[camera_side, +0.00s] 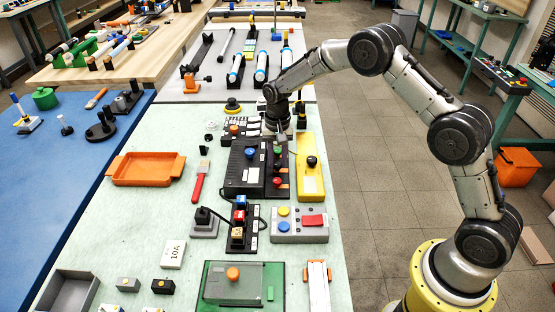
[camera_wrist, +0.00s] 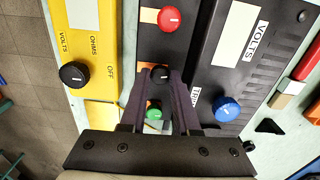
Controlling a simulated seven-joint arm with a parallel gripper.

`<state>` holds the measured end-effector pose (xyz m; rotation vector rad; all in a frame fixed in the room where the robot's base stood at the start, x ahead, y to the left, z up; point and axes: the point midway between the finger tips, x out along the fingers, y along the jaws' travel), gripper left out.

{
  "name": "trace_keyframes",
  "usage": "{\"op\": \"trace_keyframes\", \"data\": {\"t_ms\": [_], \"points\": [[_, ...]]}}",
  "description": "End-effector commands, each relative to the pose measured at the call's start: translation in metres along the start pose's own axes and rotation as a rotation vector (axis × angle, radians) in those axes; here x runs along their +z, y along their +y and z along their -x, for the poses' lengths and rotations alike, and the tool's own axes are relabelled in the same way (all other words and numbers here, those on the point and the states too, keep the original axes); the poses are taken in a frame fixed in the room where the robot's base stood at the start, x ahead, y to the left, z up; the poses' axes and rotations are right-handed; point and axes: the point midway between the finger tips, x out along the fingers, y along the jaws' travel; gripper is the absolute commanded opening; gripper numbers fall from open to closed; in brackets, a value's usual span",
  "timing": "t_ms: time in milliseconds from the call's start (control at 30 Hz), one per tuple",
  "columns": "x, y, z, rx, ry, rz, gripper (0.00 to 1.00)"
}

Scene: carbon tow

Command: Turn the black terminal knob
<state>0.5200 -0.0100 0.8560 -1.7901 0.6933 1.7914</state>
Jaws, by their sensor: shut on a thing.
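The black terminal knob (camera_wrist: 160,75) sits on a dark panel between a red knob (camera_wrist: 168,19) and a green knob (camera_wrist: 153,110). In the wrist view the fingertips of my gripper (camera_wrist: 161,80) are on either side of it, shut on it. The knob's top shows with a light pointer mark; its sides are hidden by the fingers. In the side view my gripper (camera_side: 280,138) reaches down over the far end of the panel, and the black knob there is small and hard to make out.
A blue knob (camera_wrist: 226,108) on a black box marked VOLTS stands to the right in the wrist view. A yellow meter (camera_wrist: 92,30) with its own black knob (camera_wrist: 74,74) lies left. In the side view an orange tray (camera_side: 147,168) and red-handled brush (camera_side: 200,182) lie left.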

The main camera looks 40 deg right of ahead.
Motion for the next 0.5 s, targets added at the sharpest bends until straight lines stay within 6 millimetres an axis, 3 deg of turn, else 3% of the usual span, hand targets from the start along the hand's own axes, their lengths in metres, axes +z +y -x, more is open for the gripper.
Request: {"op": "trace_keyframes", "data": {"t_ms": [500], "points": [[-0.0008,-0.0006,0.0024,-0.003,0.003,-0.241,0.00]]}}
